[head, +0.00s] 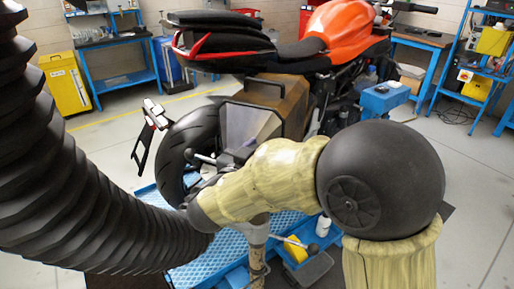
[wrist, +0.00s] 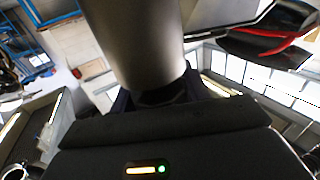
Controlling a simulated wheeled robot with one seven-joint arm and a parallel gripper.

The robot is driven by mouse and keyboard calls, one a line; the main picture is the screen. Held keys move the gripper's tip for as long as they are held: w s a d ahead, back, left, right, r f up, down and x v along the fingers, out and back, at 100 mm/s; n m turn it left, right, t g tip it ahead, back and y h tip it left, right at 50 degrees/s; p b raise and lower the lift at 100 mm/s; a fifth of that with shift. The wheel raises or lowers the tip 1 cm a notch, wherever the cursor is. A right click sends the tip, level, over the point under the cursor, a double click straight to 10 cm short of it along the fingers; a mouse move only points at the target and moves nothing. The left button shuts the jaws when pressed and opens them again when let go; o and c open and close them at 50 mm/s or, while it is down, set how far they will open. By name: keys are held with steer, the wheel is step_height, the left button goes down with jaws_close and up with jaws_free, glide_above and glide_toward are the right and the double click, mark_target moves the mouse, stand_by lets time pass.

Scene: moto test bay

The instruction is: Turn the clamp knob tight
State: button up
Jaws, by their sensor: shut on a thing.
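The dark housing of my gripper (wrist: 160,140) fills the bottom of the wrist view, with a small lit strip and a green light on it. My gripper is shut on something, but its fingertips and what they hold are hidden. In the head view my gripper cannot be made out; my arm passes in front of the motorcycle's rear. I cannot pick out the clamp knob in either view. A wide grey cylinder (wrist: 138,45) stands close above the housing in the wrist view; I cannot tell what it is.
An orange motorcycle (head: 342,28) stands on a blue platform (head: 208,262). A black ribbed hose (head: 60,180) covers the left side of the head view. A dark-ended lever (head: 298,243) lies low near a yellow item. A yellow cabinet (head: 65,85) stands back left.

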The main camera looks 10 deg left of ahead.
steer(key=shift+r+m+h, duration=0.1)
steer(key=shift+m+h, duration=0.4)
steer(key=shift+h, duration=0.3)
steer(key=shift+g, duration=0.3)
steer(key=o, duration=1)
steer(key=b+v, duration=0.1)
steer(key=v, duration=1.6)
steer(key=shift+s+a, duration=0.2)
